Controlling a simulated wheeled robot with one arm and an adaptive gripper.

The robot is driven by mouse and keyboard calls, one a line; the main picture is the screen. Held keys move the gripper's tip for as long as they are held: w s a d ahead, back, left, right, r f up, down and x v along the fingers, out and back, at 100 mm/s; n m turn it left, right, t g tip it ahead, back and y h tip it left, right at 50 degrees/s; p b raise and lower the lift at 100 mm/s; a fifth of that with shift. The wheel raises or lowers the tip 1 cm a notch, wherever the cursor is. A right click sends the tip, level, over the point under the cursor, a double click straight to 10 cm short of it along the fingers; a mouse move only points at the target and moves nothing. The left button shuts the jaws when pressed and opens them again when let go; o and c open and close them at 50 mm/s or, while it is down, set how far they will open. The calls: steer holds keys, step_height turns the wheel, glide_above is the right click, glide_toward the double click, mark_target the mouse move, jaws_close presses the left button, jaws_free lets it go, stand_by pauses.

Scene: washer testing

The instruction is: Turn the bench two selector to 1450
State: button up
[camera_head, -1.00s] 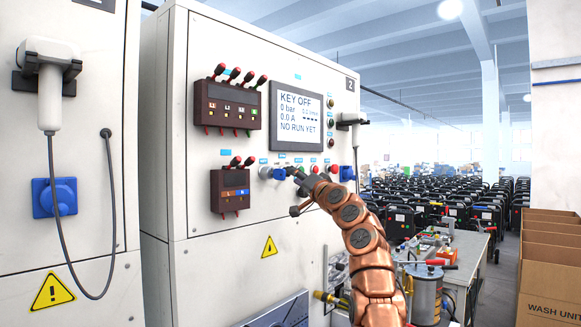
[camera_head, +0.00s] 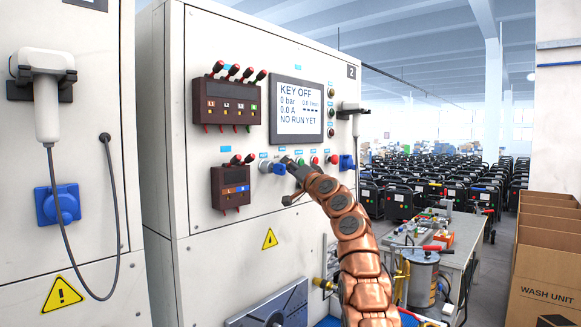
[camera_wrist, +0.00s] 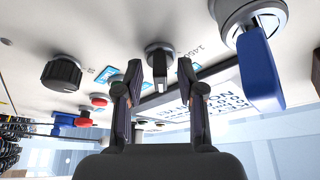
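The bench two panel (camera_head: 290,215) carries the number 2 at its top right. In the wrist view, the selector (camera_wrist: 160,68) is a small dark handle on a round metal base, with a "1450" label beside it. My gripper (camera_wrist: 160,78) is open, with one finger on each side of the selector handle. Gaps show between the fingers and the handle. In the head view, my gripper (camera_head: 291,166) is at the row of controls under the display, and it hides the selector. Which mark the handle points to cannot be told.
The display (camera_head: 299,108) reads KEY OFF, 0 bar, 0.0 A, NO RUN YET. A blue-handled key switch (camera_wrist: 258,60) and a black knob (camera_wrist: 62,73) flank the selector. A cluttered worktable (camera_head: 455,255) and cardboard boxes (camera_head: 545,250) stand to the right.

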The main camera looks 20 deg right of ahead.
steer(key=shift+c, duration=0.2)
jaws_close()
steer(key=shift+w+f+n+y, duration=0.15)
steer(key=shift+n+y, duration=0.25)
steer(key=shift+n, duration=0.6)
steer(key=shift+o, duration=0.2)
jaws_free()
steer(key=shift+s+d, duration=0.15)
steer(key=shift+s, duration=0.2)
steer(key=shift+s+d+f, duration=0.1)
steer(key=shift+s, duration=0.2)
stand_by(0.3)
steer(key=s+d, duration=0.3)
steer(key=s, duration=0.8)
steer(key=shift+s, duration=0.3)
stand_by(1.0)
